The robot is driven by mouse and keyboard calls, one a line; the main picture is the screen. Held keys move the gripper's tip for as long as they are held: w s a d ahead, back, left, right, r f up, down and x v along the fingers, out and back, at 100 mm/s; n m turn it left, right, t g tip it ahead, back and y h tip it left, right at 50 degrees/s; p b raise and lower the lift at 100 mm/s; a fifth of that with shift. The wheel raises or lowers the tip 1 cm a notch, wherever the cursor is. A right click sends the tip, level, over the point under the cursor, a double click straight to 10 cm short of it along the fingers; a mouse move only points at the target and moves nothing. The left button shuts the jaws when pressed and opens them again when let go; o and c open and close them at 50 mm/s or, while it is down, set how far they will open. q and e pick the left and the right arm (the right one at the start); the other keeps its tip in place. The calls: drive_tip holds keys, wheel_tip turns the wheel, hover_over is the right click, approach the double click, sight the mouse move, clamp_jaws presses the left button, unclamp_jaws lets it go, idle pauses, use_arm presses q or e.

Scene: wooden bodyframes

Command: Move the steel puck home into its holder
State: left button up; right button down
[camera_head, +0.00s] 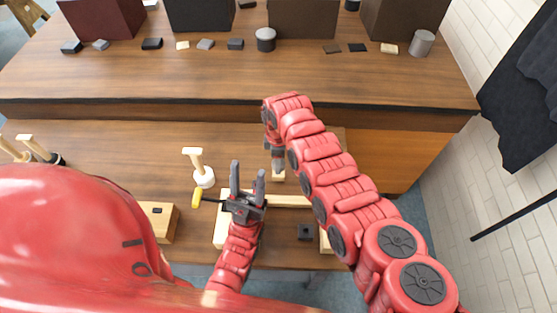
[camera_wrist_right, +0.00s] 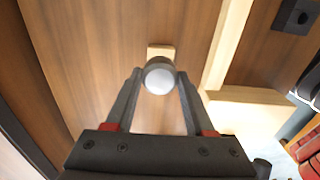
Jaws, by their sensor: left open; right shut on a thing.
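The steel puck (camera_wrist_right: 159,76), round with a bright grey face, is between the fingertips of my right gripper (camera_wrist_right: 158,88) in the right wrist view. My right gripper is shut on it. In the head view my right gripper (camera_head: 278,163) points down, and I cannot make out the puck there. A small pale wooden block (camera_wrist_right: 161,50) shows just beyond the puck; it also shows below the gripper in the head view (camera_head: 278,175). I cannot tell whether it is the holder or whether the puck touches it. My left gripper (camera_head: 247,182) is open and empty.
A pale wooden frame (camera_head: 222,232) lies on the bench, with a dark square block (camera_head: 304,231) inside it. A yellow-handled tool (camera_head: 197,198) and a white-based wooden stand (camera_head: 203,178) are left of my left gripper. A raised shelf (camera_head: 180,80) with several small items runs behind.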

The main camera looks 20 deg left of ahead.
drive_tip(key=shift+f+b, duration=1.4)
drive_tip(key=shift+b, duration=0.1)
idle(0.5)
drive_tip(key=shift+s+f+b, duration=0.15)
drive_tip(key=shift+f+b, duration=0.1)
drive_tip(key=shift+b, duration=0.1)
drive_tip(key=shift+s+d, duration=0.1)
drive_tip(key=shift+s, duration=0.05)
idle(0.3)
drive_tip(key=shift+w+r+p, duration=0.2)
drive_tip(key=shift+r+p, duration=0.35)
drive_tip(key=shift+p, duration=0.05)
drive_tip(key=shift+w+r+p, duration=0.1)
drive_tip(key=shift+r+p, duration=0.2)
drive_tip(key=shift+r, duration=0.2)
drive_tip(key=shift+b, duration=0.6)
idle(0.9)
